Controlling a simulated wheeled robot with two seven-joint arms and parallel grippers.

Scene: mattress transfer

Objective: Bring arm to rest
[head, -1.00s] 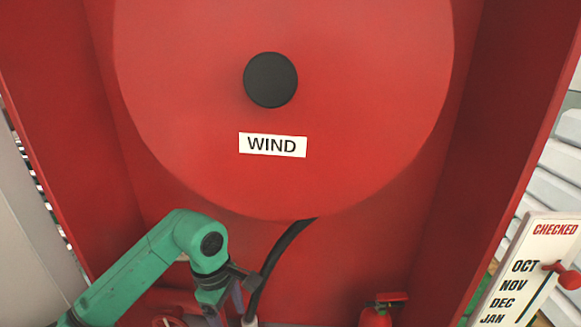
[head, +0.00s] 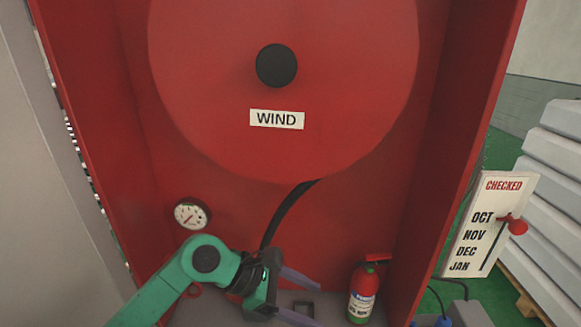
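My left arm, green, comes in from the lower left in the head view. Its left gripper (head: 314,304) points to the right, low inside the red cabinet. The two grey-purple fingers are spread apart with nothing seen between them. A black hose (head: 284,214) hangs from under the red reel (head: 330,125) and passes behind my gripper, where its lower end is hidden. My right arm and gripper are not in view.
The red cabinet's side walls (head: 470,120) stand close on both sides. A red extinguisher (head: 363,292) stands right of my gripper. A round gauge (head: 191,214) is above my arm. A "CHECKED" board (head: 490,225) and stacked pale slabs (head: 548,190) are outside on the right.

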